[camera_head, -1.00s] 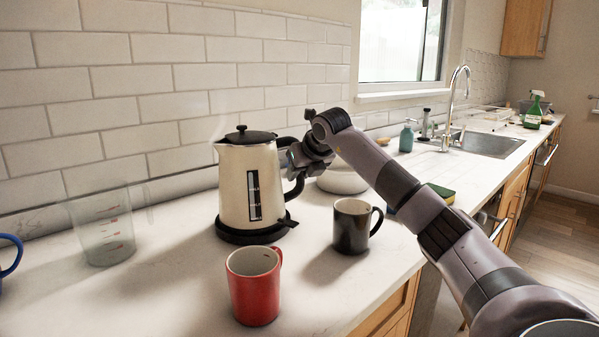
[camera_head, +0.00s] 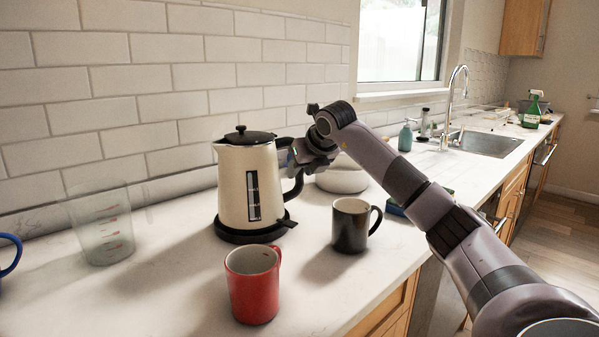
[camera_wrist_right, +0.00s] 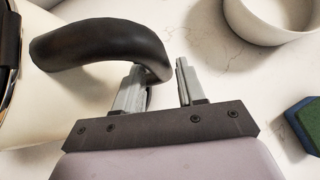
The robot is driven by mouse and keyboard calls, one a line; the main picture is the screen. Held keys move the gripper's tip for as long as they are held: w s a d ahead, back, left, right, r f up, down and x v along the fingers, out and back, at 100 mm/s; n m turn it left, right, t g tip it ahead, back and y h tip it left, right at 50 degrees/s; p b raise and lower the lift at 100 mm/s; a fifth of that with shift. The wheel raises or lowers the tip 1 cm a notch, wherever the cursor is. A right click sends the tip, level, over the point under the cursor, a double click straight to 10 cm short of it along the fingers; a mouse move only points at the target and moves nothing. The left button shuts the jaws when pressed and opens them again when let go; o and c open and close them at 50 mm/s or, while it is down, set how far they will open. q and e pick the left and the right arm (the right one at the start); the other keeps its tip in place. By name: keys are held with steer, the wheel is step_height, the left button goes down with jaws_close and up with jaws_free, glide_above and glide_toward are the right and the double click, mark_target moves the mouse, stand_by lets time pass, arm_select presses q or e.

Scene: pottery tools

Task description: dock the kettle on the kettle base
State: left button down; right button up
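The cream kettle (camera_head: 234,185) with a black lid and black handle (camera_head: 297,186) stands upright on the black kettle base (camera_head: 243,237). It looks seated on the base, with no gap that I can see. My right gripper (camera_head: 292,153) is at the upper part of the handle, on the kettle's right side. In the right wrist view, the gripper (camera_wrist_right: 158,80) is open. The black handle (camera_wrist_right: 100,45) curves down between or just beside its fingers, near the left finger and apart from the right one. My left gripper is not in view.
A red mug (camera_head: 253,290) stands in front of the kettle and a black mug (camera_head: 351,227) to its right. A white bowl (camera_head: 343,178) is behind the gripper. A clear measuring jug (camera_head: 103,225) and a blue mug (camera_head: 8,255) are on the left. A sponge (camera_wrist_right: 303,125) lies right.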

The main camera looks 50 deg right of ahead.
steer(key=p+v, duration=0.1)
steer(key=v, duration=0.7)
steer(key=shift+s+r, duration=0.2)
steer(key=shift+r, duration=0.05)
steer(key=shift+a, duration=0.1)
stand_by(0.7)
